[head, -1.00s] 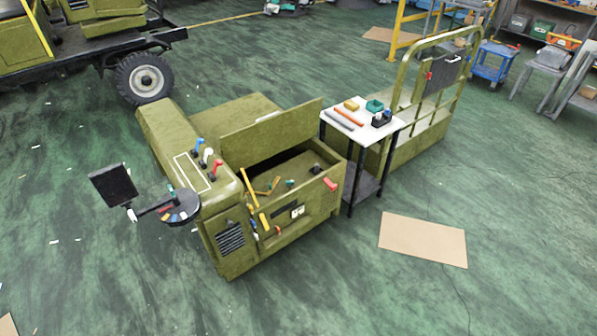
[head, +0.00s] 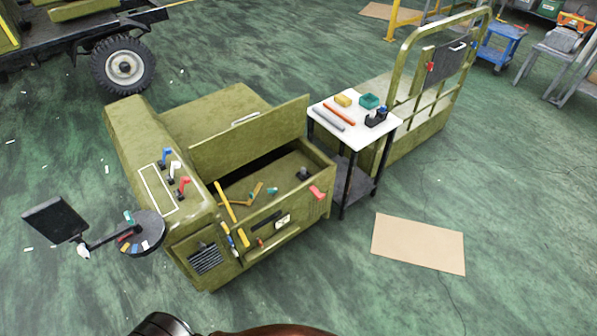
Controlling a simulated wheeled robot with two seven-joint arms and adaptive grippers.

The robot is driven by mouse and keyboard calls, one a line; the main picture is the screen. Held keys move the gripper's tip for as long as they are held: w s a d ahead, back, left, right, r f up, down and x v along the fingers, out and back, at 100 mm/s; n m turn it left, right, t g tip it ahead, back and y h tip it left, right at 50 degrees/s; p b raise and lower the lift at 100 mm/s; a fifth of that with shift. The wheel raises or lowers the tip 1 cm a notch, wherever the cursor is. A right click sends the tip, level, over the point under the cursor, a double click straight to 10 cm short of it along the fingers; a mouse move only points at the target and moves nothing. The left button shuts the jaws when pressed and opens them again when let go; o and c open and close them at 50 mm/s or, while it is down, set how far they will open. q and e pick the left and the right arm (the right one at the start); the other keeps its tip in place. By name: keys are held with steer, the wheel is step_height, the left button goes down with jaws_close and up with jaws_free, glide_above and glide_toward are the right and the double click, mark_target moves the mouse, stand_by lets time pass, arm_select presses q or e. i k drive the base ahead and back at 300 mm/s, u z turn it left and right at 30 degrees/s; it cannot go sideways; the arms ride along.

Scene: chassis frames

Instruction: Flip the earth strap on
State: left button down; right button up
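The olive-green chassis unit (head: 215,140) stands in the middle of the head view with its side lid raised. Three levers rise from its top left: a blue one (head: 165,157), a white one (head: 174,168) and a red one (head: 183,186). A red handle (head: 317,193) sits at the right front edge of its open bay. A yellow bar (head: 226,202) leans at the bay's left end. I cannot tell which part is the earth strap. Neither of my grippers is in view.
A small white-topped table (head: 352,125) with tools stands right of the chassis unit. Behind it is an olive rail frame (head: 407,45) with a dark panel. A cardboard sheet (head: 418,243) lies on the floor. A dark monitor (head: 55,219) and round tray (head: 134,233) stick out left.

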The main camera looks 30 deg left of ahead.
mark_target(252, 195)
steer(key=z, duration=0.25)
steer(key=i, duration=1.05)
steer(key=u, duration=0.4)
steer(key=i, duration=0.85)
steer(key=u, duration=1.2)
steer(key=i, duration=0.5)
steer(key=u, duration=0.5)
